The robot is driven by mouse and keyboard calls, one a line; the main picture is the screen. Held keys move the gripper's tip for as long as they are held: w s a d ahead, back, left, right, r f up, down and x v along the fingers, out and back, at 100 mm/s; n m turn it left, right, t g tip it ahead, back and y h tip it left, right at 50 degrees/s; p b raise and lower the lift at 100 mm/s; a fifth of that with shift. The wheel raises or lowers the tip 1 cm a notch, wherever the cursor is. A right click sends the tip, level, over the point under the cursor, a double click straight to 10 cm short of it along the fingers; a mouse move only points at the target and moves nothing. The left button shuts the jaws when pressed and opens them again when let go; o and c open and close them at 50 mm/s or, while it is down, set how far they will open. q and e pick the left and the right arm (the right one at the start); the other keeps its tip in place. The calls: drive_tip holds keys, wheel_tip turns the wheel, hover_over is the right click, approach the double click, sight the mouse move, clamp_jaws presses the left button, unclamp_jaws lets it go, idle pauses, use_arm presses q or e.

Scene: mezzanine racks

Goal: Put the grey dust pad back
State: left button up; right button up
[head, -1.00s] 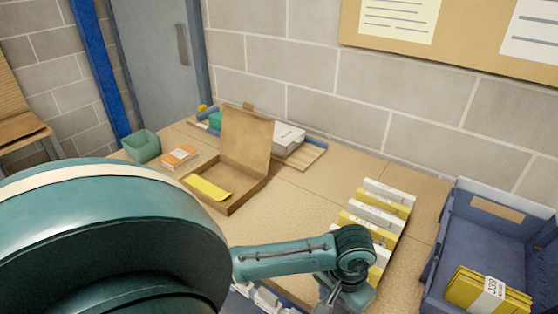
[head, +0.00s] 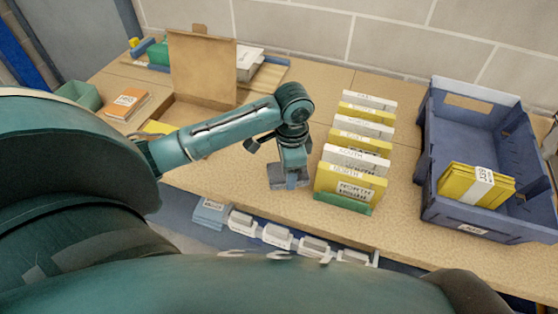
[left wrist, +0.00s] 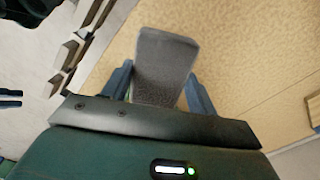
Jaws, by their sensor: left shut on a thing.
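The grey dust pad (left wrist: 163,65) is a flat, rounded grey block held between the two fingers of my left gripper (left wrist: 160,92) in the left wrist view. In the head view my left gripper (head: 292,170) points down over the table top, just left of the row of booklets. The pad (head: 288,182) shows only partly there at the fingertips, and I cannot tell whether it touches the table. My right gripper is not in view.
Yellow and white booklets (head: 350,160) stand in a row. A blue crate (head: 432,200) with yellow packs is at right. An open cardboard box (head: 203,65), orange booklets (head: 127,103) and a green bin (head: 80,95) are at left. Several white devices (head: 277,234) sit below the front edge.

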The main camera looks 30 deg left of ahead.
use_arm(q)
drive_tip(key=w+a+r+m+b, duration=0.2)
drive_tip(key=w+a+r+m, duration=0.2)
drive_tip(key=w+a+m, duration=0.45)
drive_tip(key=f, duration=0.3)
drive_tip(key=d+f+m, duration=0.1)
drive_tip(key=f, duration=0.2)
drive_tip(key=s+f+m, duration=0.1)
drive_tip(key=f, duration=0.2)
drive_tip(key=shift+d+f, duration=0.35)
drive_tip(key=shift+d, duration=0.05)
drive_tip(key=shift+f, duration=0.15)
drive_tip(key=o, duration=0.9)
wheel_tip(320, 180, up, 12)
drive_tip(key=shift+r, duration=0.2)
drive_tip(key=shift+s+f, duration=0.1)
